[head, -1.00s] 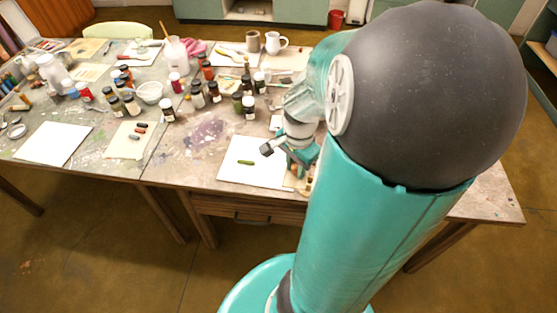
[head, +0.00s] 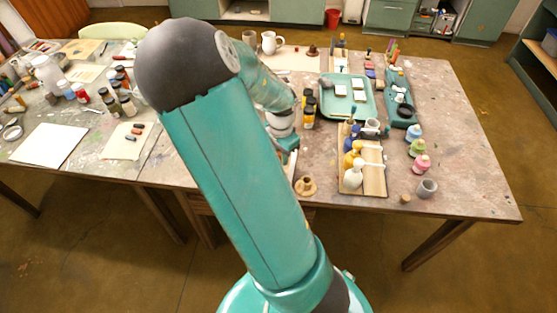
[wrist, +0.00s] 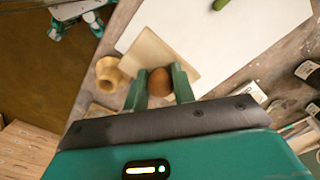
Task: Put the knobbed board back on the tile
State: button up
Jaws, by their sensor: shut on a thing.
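In the wrist view, my gripper (wrist: 159,84) is shut on the round brown knob of a beige board (wrist: 152,53). The knob sits between the two green fingers. The board overlaps the near edge of a flat white slab (wrist: 215,38), which may be the tile. I cannot tell whether the board touches it. In the head view, my wrist (head: 285,147) shows beside the arm.
A wooden spool-shaped piece (wrist: 108,74) stands close left of the board; it also shows in the head view (head: 305,186). Dark-lidded jars (wrist: 308,71) stand right of the slab. A wooden rack with bottles (head: 373,178) and a green tray (head: 362,101) stand right of my arm.

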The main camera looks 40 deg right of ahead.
jog(key=shift+w+d+f, duration=0.2)
jog(key=shift+w+f, duration=0.1)
jog(key=shift+f, duration=0.2)
jog(key=shift+w+d+f, duration=0.2)
jog(key=shift+w+f, duration=0.1)
jog(key=shift+f, duration=1.6)
jog(key=shift+f, duration=0.15)
jog(key=o, duration=0.8)
